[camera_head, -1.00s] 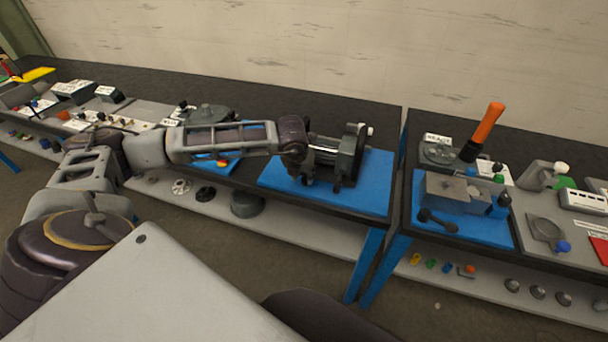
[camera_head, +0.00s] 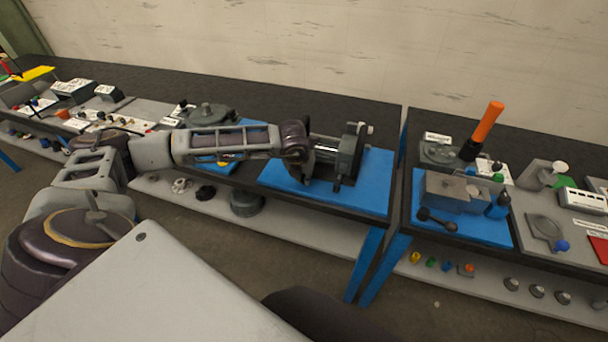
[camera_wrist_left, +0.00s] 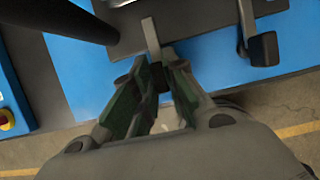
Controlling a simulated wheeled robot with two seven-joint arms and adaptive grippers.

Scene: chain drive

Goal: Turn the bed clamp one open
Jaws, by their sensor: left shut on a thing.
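The dark chain-drive fixture (camera_head: 350,150) stands on a blue mat (camera_head: 375,190) on the middle bench. Two clamp levers show at its front edge in the left wrist view. My left gripper (camera_wrist_left: 158,80) is shut on the dark end of one clamp lever (camera_wrist_left: 151,38), whose grey arm runs up onto the fixture's base. The other clamp lever (camera_wrist_left: 262,48), with a black end, stands free to the right. I cannot tell by any label which is clamp one. In the head view my left gripper (camera_head: 308,178) is small and dark at the fixture's front left. My right gripper is not in view.
A yellow and red button (camera_wrist_left: 6,120) on a blue box lies left in the wrist view. A thick dark bar (camera_wrist_left: 60,18) crosses the upper left there. Another bench with an orange-handled tool (camera_head: 487,122) stands to the right, past a narrow gap.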

